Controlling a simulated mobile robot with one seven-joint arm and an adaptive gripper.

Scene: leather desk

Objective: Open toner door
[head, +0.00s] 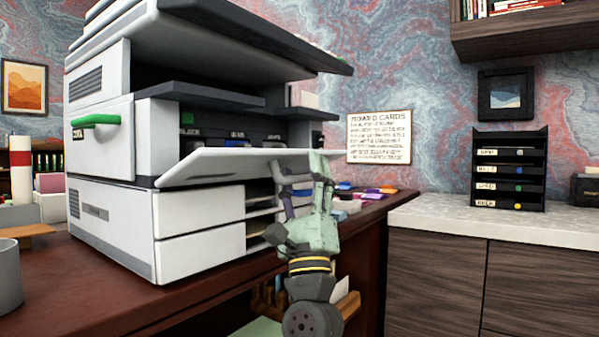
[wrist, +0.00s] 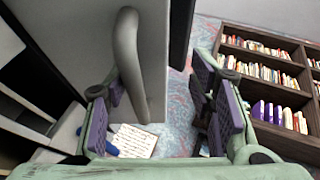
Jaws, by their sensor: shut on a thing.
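The printer (head: 110,215) stands on the wooden desk. Its white toner door (head: 225,168) is swung down at the front and lies nearly level, with the dark toner bay (head: 235,135) showing behind it. Dark labelled units sit inside the bay. My gripper (head: 298,172) is at the right part of the door, reaching up from below and in front. In the wrist view, a grey bar handle (wrist: 128,60) stands on the door panel (wrist: 85,35), and my gripper (wrist: 158,108) has its fingers on either side of the panel's end. The exact contact is partly hidden.
A green handle (head: 95,121) is on the printer's left side. White paper drawers (head: 200,212) lie below the door. Small colourful items (head: 365,190) lie on the desk to the right. A black tray rack (head: 510,170) stands on the pale counter (head: 490,222).

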